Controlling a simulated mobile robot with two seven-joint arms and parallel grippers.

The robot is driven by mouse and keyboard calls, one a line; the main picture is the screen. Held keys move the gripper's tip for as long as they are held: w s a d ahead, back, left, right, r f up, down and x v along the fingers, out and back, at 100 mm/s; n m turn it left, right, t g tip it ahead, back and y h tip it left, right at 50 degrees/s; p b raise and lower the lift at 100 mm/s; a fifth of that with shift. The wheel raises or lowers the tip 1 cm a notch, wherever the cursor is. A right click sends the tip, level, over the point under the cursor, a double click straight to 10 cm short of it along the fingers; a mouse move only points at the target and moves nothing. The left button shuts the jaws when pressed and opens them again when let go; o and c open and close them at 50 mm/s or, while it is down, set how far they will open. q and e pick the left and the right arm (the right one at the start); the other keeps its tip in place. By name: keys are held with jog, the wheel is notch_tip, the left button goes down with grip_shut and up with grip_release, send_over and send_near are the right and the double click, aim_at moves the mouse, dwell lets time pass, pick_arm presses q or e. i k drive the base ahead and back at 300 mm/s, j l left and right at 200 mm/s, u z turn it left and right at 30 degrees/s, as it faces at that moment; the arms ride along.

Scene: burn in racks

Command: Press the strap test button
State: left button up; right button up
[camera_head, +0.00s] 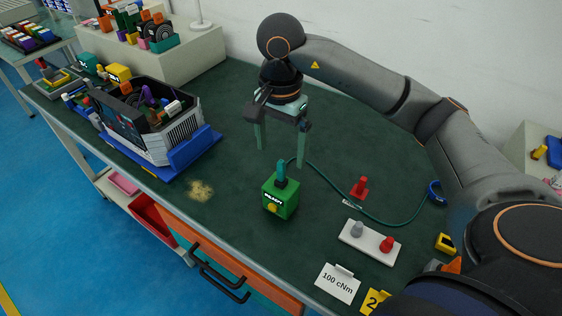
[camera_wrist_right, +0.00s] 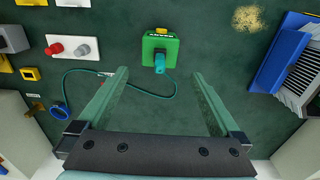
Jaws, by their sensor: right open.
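A green box-shaped tester (camera_head: 280,197) with a white-lettered label stands on the dark green mat. A round yellow button (camera_head: 272,208) is on its front face. A teal plug (camera_head: 281,172) stands up from its top, and a teal cord runs from it across the mat. My right gripper (camera_head: 281,157) is open and empty, its fingers pointing down above and behind the tester. In the right wrist view the tester (camera_wrist_right: 160,49) lies beyond the fingertips, between their lines, with the yellow button (camera_wrist_right: 161,31) at its far edge. My left gripper is not in view.
A white block (camera_head: 369,243) with grey and red knobs, a red piece (camera_head: 360,187) and a "100 cNm" card (camera_head: 338,284) are right of the tester. A grey rack unit (camera_head: 160,130) on a blue base stands left. Mat around the tester is mostly clear.

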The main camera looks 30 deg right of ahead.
aim_at(272, 207)
jog(key=z, duration=1.05)
jog(key=k, duration=0.3)
